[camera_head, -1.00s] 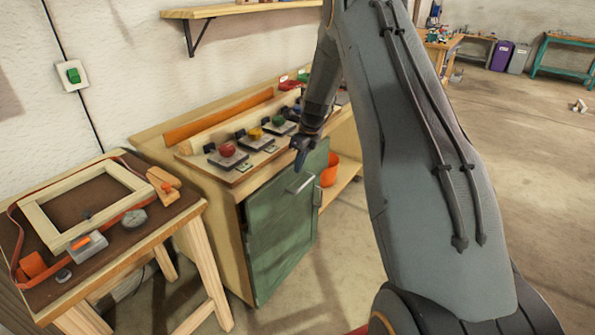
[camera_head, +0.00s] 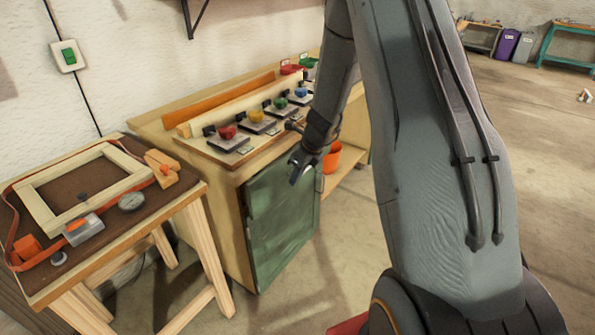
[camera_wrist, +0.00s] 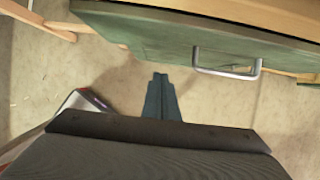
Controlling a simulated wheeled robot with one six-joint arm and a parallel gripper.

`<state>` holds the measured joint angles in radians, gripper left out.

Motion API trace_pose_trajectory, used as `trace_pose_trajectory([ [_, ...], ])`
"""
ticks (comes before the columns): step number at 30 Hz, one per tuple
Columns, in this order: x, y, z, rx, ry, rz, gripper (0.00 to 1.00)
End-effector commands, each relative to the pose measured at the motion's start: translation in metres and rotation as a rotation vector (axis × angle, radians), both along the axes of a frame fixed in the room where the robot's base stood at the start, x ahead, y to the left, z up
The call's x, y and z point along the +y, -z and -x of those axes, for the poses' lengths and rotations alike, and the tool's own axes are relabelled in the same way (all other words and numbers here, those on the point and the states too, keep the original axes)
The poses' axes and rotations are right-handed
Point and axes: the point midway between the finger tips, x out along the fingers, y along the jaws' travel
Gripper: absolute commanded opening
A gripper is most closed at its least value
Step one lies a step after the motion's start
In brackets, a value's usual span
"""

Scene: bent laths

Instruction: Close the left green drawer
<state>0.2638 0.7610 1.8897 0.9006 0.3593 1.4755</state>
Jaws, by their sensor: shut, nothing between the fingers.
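The green front (camera_head: 280,235) of the left drawer is on the wooden cabinet, in the middle of the head view. In the wrist view the green front (camera_wrist: 165,38) crosses the top, with its metal handle (camera_wrist: 228,70) right of my fingers. I cannot tell how far the drawer stands out from the cabinet. My gripper (camera_head: 293,178) is shut and empty, pointing down in front of the upper part of the green front. In the wrist view my gripper (camera_wrist: 158,78) shows closed fingers apart from the handle. In the head view my gripper hides the handle.
A workbench (camera_head: 128,258) with a wooden frame (camera_head: 45,218) stands at the left. An orange bucket (camera_head: 332,158) sits right of the green front.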

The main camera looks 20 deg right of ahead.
Motion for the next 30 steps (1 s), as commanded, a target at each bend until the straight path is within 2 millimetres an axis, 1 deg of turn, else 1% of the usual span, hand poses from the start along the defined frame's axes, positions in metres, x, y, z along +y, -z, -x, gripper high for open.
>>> trace_pose_trajectory([
  [1, 0.002, 0.010, -0.003, 0.002, -0.002, 0.000, 0.00],
  [3, 0.005, 0.022, -0.007, 0.002, -0.001, 0.001, 0.00],
  [6, 0.009, 0.039, -0.012, 0.002, -0.002, 0.000, 0.00],
  [8, 0.012, 0.045, -0.017, 0.001, -0.002, 0.000, 0.00],
  [10, 0.018, 0.041, -0.027, -0.002, -0.005, 0.001, 0.00],
  [15, 0.027, 0.041, -0.042, -0.002, -0.001, 0.001, 0.00],
  [21, 0.031, 0.042, -0.048, -0.001, 0.000, 0.001, 0.00],
  [30, 0.033, 0.042, -0.049, -0.001, -0.003, 0.001, 0.00],
])
